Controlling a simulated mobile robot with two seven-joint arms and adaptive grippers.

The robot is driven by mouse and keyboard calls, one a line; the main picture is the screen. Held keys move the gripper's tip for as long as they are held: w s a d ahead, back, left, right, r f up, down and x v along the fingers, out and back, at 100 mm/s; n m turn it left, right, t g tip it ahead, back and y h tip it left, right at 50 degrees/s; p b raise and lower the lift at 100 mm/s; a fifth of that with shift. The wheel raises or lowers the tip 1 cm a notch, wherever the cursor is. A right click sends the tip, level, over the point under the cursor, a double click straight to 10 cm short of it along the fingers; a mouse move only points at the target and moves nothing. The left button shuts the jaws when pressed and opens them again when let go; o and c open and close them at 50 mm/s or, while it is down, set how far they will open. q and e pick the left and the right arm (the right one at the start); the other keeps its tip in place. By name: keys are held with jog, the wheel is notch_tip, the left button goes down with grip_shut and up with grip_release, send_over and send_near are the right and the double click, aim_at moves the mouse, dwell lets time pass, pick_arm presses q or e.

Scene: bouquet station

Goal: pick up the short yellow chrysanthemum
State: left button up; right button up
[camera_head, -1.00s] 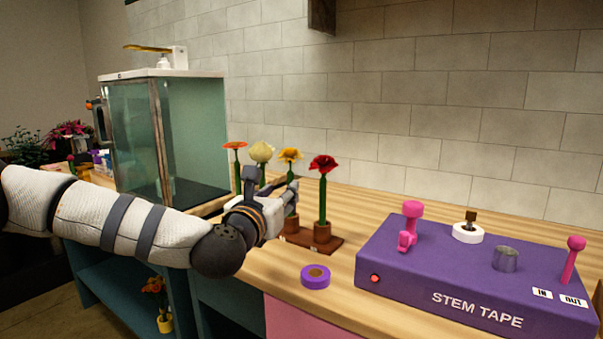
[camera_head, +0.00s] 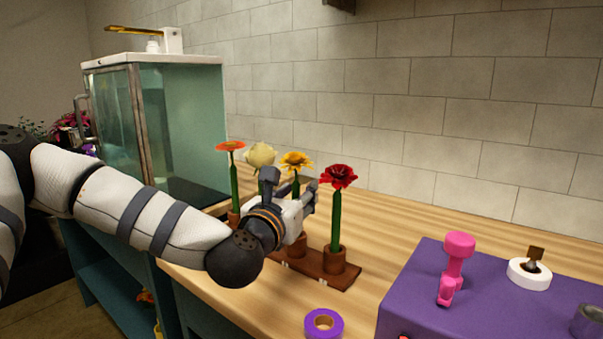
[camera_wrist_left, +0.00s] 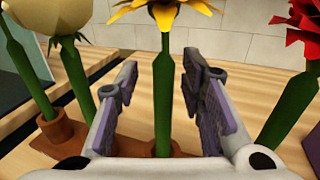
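The short yellow chrysanthemum (camera_head: 296,161) stands upright in a brown holder, second from the right in the row of flowers. In the left wrist view its green stem (camera_wrist_left: 164,95) runs between the two fingers of my left gripper (camera_wrist_left: 163,90), and its yellow petals (camera_wrist_left: 165,10) are cut off at the top. The fingers are open, with a gap on each side of the stem. In the head view my left gripper (camera_head: 296,198) is in front of the flower and hides part of its stem. My right gripper is not in view.
A red flower (camera_head: 339,176) stands close on the right; a cream flower (camera_head: 260,156) and an orange flower (camera_head: 231,146) stand on the left. A purple tape roll (camera_head: 324,323) and the purple stem tape box (camera_head: 430,290) lie to the right. A glass cabinet (camera_head: 178,130) is behind left.

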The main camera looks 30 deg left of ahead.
pick_arm(q)
jog(key=shift+d, duration=0.15)
jog(key=shift+s+d+r, duration=0.15)
jog(key=shift+s+r, duration=0.15)
jog(key=shift+s, duration=0.1)
jog(key=shift+s+r, duration=0.1)
jog(key=shift+s, duration=0.2)
jog(key=c, duration=0.5)
jog(key=shift+w, duration=0.1)
grip_shut()
jog(key=shift+w+f, duration=0.1)
jog(key=shift+f, duration=0.1)
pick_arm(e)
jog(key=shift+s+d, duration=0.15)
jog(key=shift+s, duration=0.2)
